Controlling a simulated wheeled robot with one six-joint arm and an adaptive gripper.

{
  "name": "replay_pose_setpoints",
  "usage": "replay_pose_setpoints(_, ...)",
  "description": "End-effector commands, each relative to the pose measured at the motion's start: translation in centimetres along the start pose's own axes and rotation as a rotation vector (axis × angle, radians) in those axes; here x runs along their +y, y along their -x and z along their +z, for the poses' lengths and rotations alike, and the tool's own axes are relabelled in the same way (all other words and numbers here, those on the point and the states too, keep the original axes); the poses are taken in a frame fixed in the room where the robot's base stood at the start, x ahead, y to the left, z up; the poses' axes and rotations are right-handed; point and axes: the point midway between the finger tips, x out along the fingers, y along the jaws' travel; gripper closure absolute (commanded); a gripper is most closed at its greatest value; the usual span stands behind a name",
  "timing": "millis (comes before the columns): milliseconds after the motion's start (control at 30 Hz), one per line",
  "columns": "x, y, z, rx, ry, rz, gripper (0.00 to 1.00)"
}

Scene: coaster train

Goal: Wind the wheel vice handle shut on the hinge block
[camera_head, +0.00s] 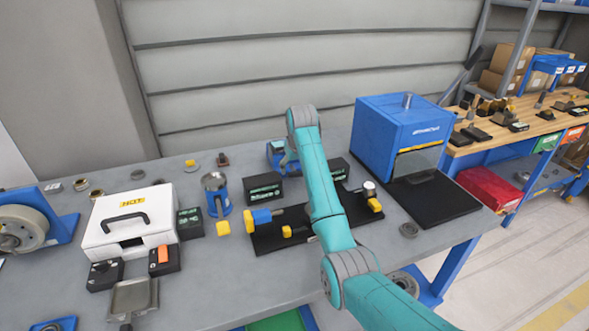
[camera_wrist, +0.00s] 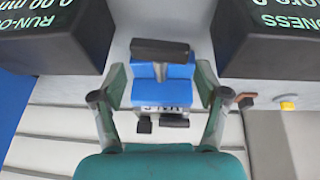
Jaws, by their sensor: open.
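A small blue vice (camera_wrist: 178,90) with a pale label stands in the middle of the wrist view. A dark bar (camera_wrist: 160,50) lies across it, and small black parts show at its lower edge. I cannot tell which part is the handle or the hinge block. My gripper (camera_wrist: 160,78) is open, with one finger on each side of the blue vice. Contact cannot be made out. In the head view a blue body (camera_head: 277,152), likely the same vice, stands at the back of the bench, partly hidden by my arm.
Two dark display boxes (camera_head: 263,187) (camera_head: 338,169) flank the vice closely. A black board (camera_head: 265,240) with yellow and blue parts lies in front. A white case (camera_head: 127,220) stands left, a blue cabinet (camera_head: 396,135) right. Bare bench (camera_head: 215,285) shows at the front.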

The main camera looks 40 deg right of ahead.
Motion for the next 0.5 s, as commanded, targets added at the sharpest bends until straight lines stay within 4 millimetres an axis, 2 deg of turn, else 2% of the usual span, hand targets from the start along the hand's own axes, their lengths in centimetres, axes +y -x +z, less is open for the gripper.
replay_pose_setpoints(200,0.0,-1.6,0.0,0.001,0.000,0.000,0.26)
replay_pose_setpoints(500,0.0,-1.7,0.0,0.001,0.000,0.000,0.26)
